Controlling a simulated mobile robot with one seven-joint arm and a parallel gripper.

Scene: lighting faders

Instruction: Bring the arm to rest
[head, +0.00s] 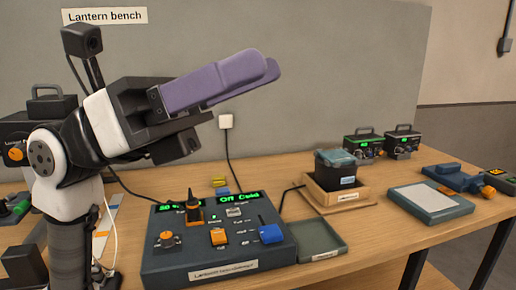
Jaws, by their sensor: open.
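My gripper (266,69) is raised above the left part of the wooden bench (360,236), with its purple fingers pointing right and slightly up. The fingers overlap from this angle, and nothing shows between them. The gripper is well above the dark blue control box (218,266) and apart from it. The box has two lit green displays, an orange-black knob (194,207), an orange fader cap (219,236) and a blue fader cap (271,234). The right display seems to read "Off Cold". My arm hides part of the bench's left side.
A dark green tray (320,242) sits right of the box. Behind it, a dark container (336,168) stands in a wooden holder (319,192). Two lamp units (403,138) stand at the back. A flat panel (424,200) lies at right. Air around the gripper is clear.

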